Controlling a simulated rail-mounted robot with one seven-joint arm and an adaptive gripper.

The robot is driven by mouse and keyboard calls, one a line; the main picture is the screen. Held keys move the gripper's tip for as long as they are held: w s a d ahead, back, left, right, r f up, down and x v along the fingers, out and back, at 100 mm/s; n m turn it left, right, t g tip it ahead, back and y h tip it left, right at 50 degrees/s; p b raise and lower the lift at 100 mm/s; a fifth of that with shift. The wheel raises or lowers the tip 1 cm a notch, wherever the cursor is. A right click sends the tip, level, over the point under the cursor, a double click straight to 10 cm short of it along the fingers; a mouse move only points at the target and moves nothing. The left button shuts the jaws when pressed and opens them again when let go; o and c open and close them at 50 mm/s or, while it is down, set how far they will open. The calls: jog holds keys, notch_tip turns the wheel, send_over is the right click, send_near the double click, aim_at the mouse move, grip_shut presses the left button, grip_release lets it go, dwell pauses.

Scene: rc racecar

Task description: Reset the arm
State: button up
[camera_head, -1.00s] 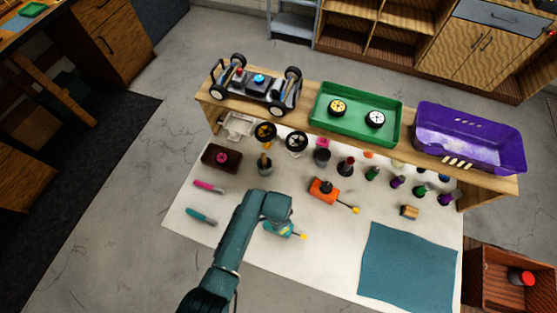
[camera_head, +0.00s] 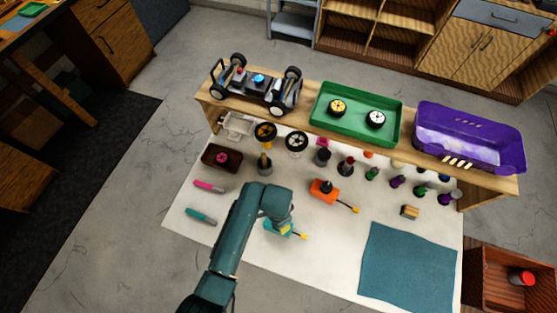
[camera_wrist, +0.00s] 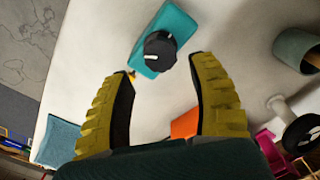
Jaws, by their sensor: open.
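My arm (camera_head: 238,225) reaches in from the bottom of the head view over the white table mat (camera_head: 310,230). There its gripper is hidden behind the arm. In the wrist view my gripper (camera_wrist: 162,95) is open, with two ribbed yellow fingers apart and nothing held between them. A teal power tool (camera_head: 277,228) with a yellow tip lies on the mat beside the arm. In the wrist view the teal tool with a black knob (camera_wrist: 160,50) shows beyond the fingertips, apart from them.
An orange tool (camera_head: 324,190), a dark cup (camera_head: 265,168) and several bottles stand on the mat. The raised wooden shelf behind holds a car chassis (camera_head: 262,90), a green tray (camera_head: 335,120) with two wheels and a purple car body (camera_head: 470,130). A blue cloth (camera_head: 405,268) lies at right.

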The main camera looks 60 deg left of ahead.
jog(key=shift+r, duration=0.4)
jog(key=shift+w+d, duration=0.15)
jog(key=shift+d, duration=0.1)
jog(key=w+d+r+m+t+y, duration=0.1)
jog(key=w+d+r+m+t, duration=0.1)
jog(key=w+d+r, duration=0.35)
jog(key=w+d+r+m+t, duration=0.2)
jog(key=w+d+r, duration=0.1)
jog(key=w+r, duration=0.55)
jog(key=w+d+r+t, duration=0.3)
jog(key=w+d+r, duration=0.15)
jog(key=r, duration=0.35)
jog(key=w+d+r+t, duration=0.3)
jog(key=w+d+r, duration=0.15)
jog(key=r, duration=0.35)
jog(key=s+d+r+t+h, duration=0.1)
jog(key=d+r+t, duration=0.25)
jog(key=r, duration=0.65)
jog(key=s+d+r+t, duration=0.2)
jog(key=d+r+t, duration=0.15)
jog(key=r, duration=0.65)
jog(key=s+r+n+t, duration=0.3)
jog(key=s+r+t, duration=0.35)
jog(key=r, duration=0.65)
notch_tip(320, 180, down, 59)
jog(key=s+g+b, duration=0.1)
jog(key=b, duration=5.7)
jog(key=shift+s+d+r+n, duration=0.2)
jog(key=shift+d+n, duration=0.1)
jog(key=shift+n, duration=0.1)
